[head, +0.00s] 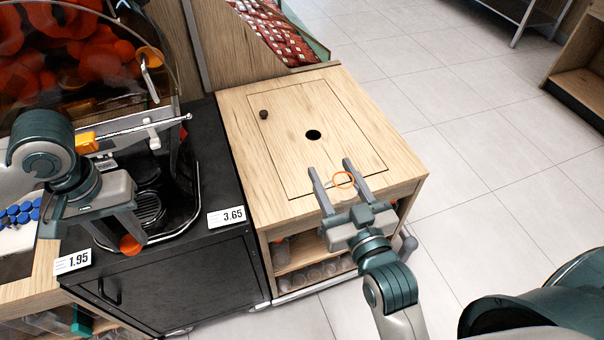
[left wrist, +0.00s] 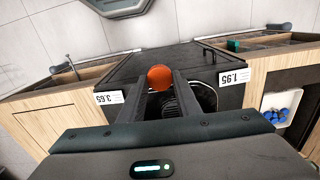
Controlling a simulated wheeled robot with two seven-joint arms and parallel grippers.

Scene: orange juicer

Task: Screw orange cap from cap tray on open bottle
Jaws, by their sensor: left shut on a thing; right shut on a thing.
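My left gripper (head: 122,232) is shut on an orange cap (head: 130,244), in front of the juicer at the black counter's front edge. In the left wrist view the orange cap (left wrist: 160,77) sits between the fingertips (left wrist: 160,84). My right gripper (head: 332,177) is at the front edge of the wooden cabinet top, its fingers around an orange ring (head: 344,180). This looks like the neck of a clear open bottle; its body is hard to make out. The cap and the ring are well apart. The cap tray (head: 18,238), with blue caps, is at the far left.
The juicer (head: 150,208) stands on the black counter (head: 222,190), with price tags along its front. The wooden cabinet top (head: 240,110) is mostly clear, with a round hole and a small dark knob. Clear bottles or cups (head: 325,268) lie on the shelf below.

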